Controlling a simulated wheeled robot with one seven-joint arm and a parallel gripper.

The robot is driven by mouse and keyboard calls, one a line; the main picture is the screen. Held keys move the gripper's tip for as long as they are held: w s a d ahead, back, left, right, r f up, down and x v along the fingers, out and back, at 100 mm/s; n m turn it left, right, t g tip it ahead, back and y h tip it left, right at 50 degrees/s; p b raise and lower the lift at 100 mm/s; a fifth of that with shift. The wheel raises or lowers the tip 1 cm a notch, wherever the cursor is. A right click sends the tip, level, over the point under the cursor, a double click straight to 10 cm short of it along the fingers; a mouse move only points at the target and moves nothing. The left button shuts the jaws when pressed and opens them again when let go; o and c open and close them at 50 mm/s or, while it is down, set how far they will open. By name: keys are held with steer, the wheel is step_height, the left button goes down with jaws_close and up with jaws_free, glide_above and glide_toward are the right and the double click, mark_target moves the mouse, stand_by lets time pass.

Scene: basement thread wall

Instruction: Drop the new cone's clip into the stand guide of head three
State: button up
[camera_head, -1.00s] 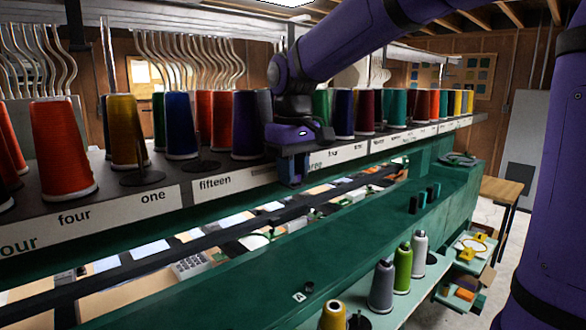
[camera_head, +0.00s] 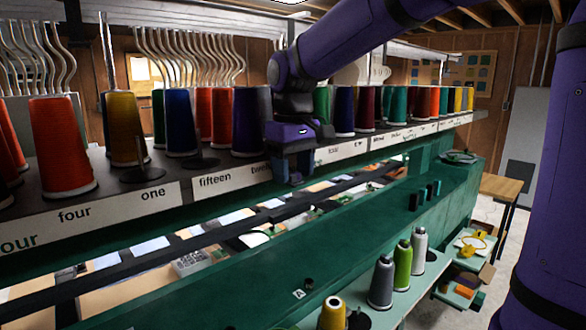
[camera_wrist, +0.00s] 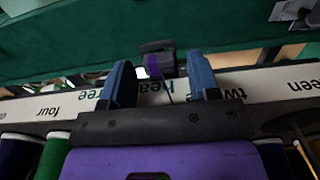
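My gripper (camera_head: 291,172) is at the front edge of the cone shelf (camera_head: 222,168), in front of its white label strip. In the wrist view its two blue fingers (camera_wrist: 162,88) stand apart, with no clear object gripped between them. A dark and purple shape with a white patch lies just beyond the strip. I cannot make out the clip or the stand guide.
Coloured cones, such as an orange one (camera_head: 62,145), line the shelf to both sides of my gripper. Grey, green and white cones (camera_head: 403,268) stand on a lower ledge. A green beam (camera_head: 360,238) runs below the shelf. A wooden table (camera_head: 500,187) stands at the right.

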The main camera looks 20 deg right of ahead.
step_height(320, 180, up, 11)
stand_by(0.6)
steer(key=s+d+f+m+t, duration=0.1)
steer(key=s+d+f+t, duration=0.1)
steer(key=s+f, duration=0.4)
steer(key=s+d+f+m+t, duration=0.2)
steer(key=s+d+f, duration=0.3)
steer(key=s, duration=1)
steer(key=shift+s+f+m+t, duration=0.2)
steer(key=shift+f+m+t, duration=0.1)
steer(key=shift+f+t, duration=0.55)
steer(key=shift+f+g, duration=0.1)
steer(key=shift+g, duration=0.15)
